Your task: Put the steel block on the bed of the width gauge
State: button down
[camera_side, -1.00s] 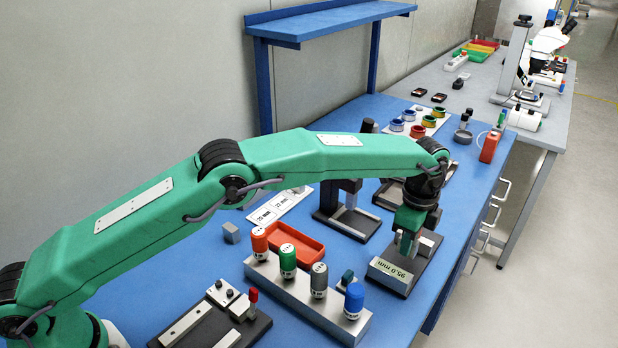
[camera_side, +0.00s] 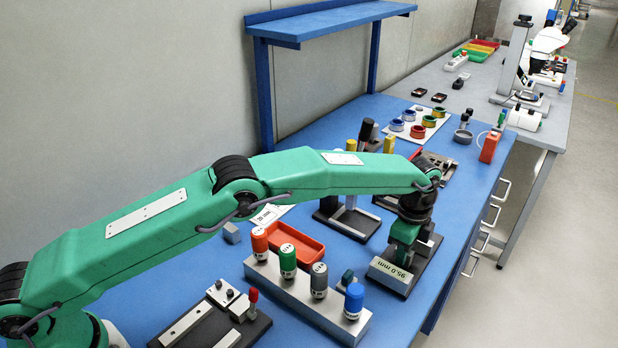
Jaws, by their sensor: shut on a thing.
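The width gauge stands at the right front of the blue bench, with a dark base and a grey display box (camera_side: 389,274) reading 95.0 mm. My gripper (camera_side: 399,256) is low over the gauge, just behind the display box, pointing down. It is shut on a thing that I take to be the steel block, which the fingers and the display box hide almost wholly. I cannot tell whether the block touches the bed.
A small grey cube (camera_side: 231,233) lies on the bench at the left. A metal rack (camera_side: 290,290) with several coloured-capped plugs stands in front, left of the gauge. An orange tray (camera_side: 297,243) lies behind it. A dark fixture (camera_side: 215,325) is at the front left.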

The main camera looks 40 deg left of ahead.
jog(key=shift+f, duration=0.1)
jog(key=c, duration=1.3)
grip_release()
notch_tip(320, 180, up, 12)
jog(key=shift+r, duration=0.1)
